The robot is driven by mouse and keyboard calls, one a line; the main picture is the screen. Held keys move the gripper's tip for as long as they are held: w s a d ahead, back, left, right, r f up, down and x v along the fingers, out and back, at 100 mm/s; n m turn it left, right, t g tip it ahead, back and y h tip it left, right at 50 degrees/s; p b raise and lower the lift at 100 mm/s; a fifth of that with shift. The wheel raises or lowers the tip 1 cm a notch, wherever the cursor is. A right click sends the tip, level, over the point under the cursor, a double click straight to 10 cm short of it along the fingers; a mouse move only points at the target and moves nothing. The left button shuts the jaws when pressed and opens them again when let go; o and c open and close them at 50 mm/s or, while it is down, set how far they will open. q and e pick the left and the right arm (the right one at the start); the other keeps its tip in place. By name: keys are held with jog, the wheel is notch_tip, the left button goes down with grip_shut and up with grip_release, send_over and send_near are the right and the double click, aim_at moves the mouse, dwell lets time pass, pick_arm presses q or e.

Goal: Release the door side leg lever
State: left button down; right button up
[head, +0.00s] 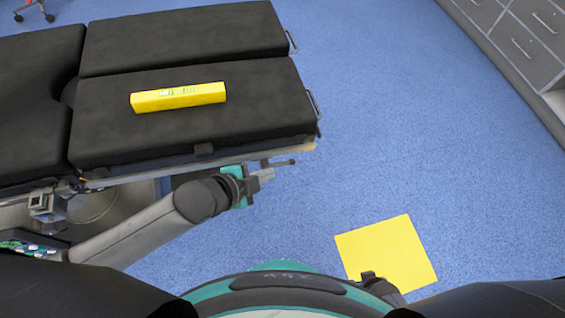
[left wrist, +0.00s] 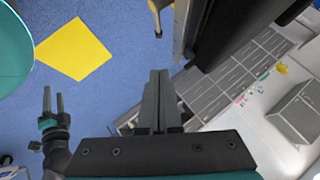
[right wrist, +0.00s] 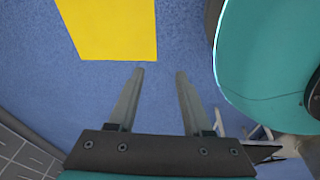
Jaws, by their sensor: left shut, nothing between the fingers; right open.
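The operating table's near leg section (head: 270,105) is a black pad at the upper left of the head view. A thin dark lever (head: 281,162) sticks out to the right from under its near edge. My left gripper (head: 268,175) is shut and empty, just below the lever; I cannot tell whether they touch. In the left wrist view its fingers (left wrist: 158,74) are together beside the dark underside of the leg section (left wrist: 232,25). My right gripper (right wrist: 160,72) is open and empty over the floor, away from the table. It also shows in the left wrist view (left wrist: 53,92).
A yellow box (head: 178,97) lies on the near leg section. The far leg section (head: 185,40) lies beside it. A yellow square (head: 388,252) is on the blue floor. Grey drawer cabinets (head: 515,45) stand at the upper right. The floor right of the table is clear.

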pick_arm(q)
jog(key=w+f, duration=0.1)
jog(key=b, duration=0.6)
send_near(289, 163)
jog(key=shift+w+d+f, duration=1.3)
jog(key=shift+d+f, duration=0.05)
jog(key=shift+d, duration=0.35)
jog(key=shift+w+a+f+b, duration=0.2)
jog(key=shift+w+f+b, duration=0.2)
jog(key=shift+f+b, duration=0.3)
pick_arm(e)
jog(key=w+a+r, duration=0.6)
jog(key=w+r, duration=0.4)
jog(key=shift+a+r+t+y, duration=0.3)
jog(key=shift+a+r, duration=0.1)
pick_arm(q)
jog(key=shift+a, duration=0.1)
